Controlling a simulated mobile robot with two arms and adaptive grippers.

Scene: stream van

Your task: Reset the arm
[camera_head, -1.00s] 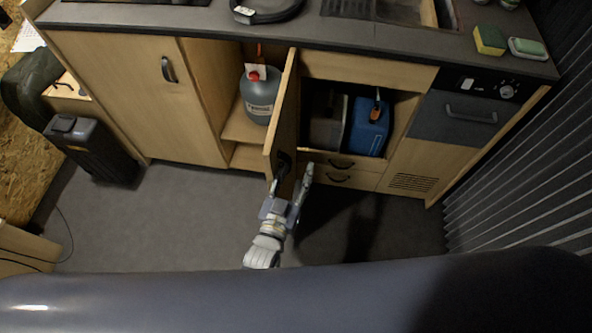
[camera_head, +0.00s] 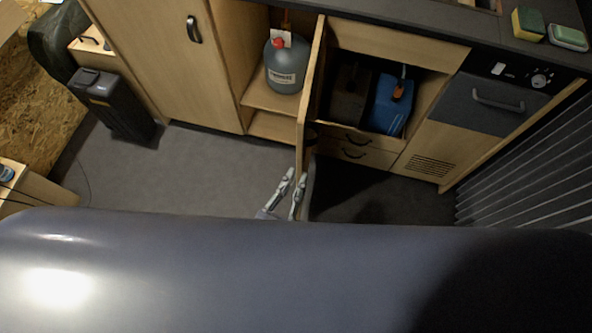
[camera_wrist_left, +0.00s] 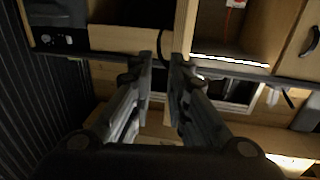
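My left gripper (camera_head: 296,176) is near the lower end of the open cabinet door (camera_head: 313,95), just to its left in the head view. Its two fingers are apart with nothing between them. In the left wrist view, the fingertips (camera_wrist_left: 162,62) point toward the cabinet front with a gap between them. Most of my left arm is hidden behind the large dark shape along the bottom of the head view. My right gripper is not in view.
A grey gas bottle (camera_head: 285,66) stands on the shelf left of the door. A blue container (camera_head: 392,104) sits in the compartment to the right. A black canister (camera_head: 113,105) stands on the floor at left. Floor (camera_head: 205,175) before the cabinets is clear.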

